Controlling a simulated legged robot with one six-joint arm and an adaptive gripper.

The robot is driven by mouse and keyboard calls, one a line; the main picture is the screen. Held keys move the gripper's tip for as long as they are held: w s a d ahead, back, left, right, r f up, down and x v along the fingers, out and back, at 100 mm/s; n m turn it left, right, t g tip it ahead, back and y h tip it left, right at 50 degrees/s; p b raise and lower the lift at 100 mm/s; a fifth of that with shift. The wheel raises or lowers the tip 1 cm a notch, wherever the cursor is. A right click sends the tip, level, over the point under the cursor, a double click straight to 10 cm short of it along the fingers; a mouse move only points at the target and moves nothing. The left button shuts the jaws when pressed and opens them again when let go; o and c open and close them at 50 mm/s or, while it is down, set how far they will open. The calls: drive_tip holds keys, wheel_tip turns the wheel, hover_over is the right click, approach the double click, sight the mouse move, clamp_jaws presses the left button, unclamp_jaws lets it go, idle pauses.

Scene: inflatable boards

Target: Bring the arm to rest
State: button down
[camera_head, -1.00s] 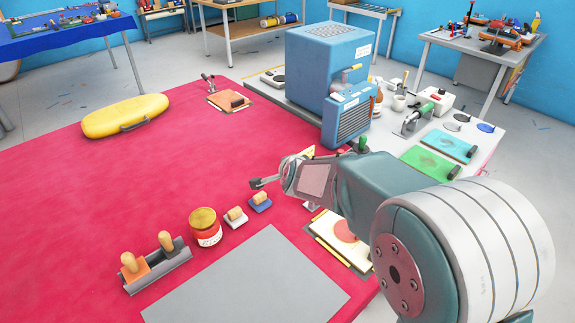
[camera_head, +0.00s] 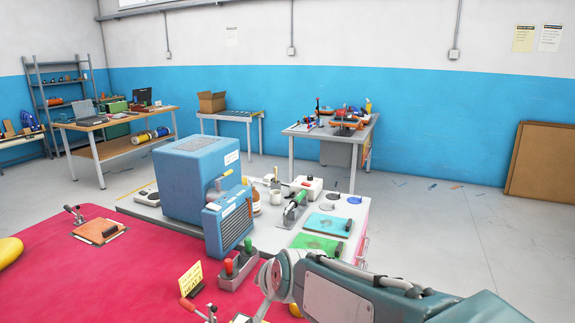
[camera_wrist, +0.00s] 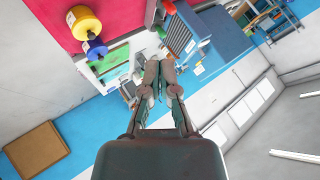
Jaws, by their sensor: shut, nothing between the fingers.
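My gripper (camera_wrist: 160,64) points away from the wrist camera in the wrist view. Its two fingers come together at the tips with nothing between them. In the head view my teal and grey arm reaches in from the bottom right. Its wrist end hangs low near the front of the pink-red table (camera_head: 120,275). The fingertips are hard to make out there against the things behind them.
A blue machine (camera_head: 190,185) stands on the white bench, with a block with red and green knobs (camera_head: 238,268) and a yellow sign (camera_head: 190,279) nearer my wrist. Turquoise (camera_head: 328,224) and green (camera_head: 316,244) boards lie behind my arm. Open floor lies to the right.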

drive_tip(key=s+d+f+n+g+h, duration=0.1)
drive_tip(key=s+d+n+g+h, duration=0.1)
drive_tip(key=s+d, duration=1.8)
drive_tip(key=s+n+h, duration=0.1)
drive_tip(key=h, duration=0.1)
drive_tip(key=shift+d+f+g+h, duration=0.2)
drive_tip(key=shift+g+h, duration=0.1)
drive_tip(key=shift+g, duration=0.1)
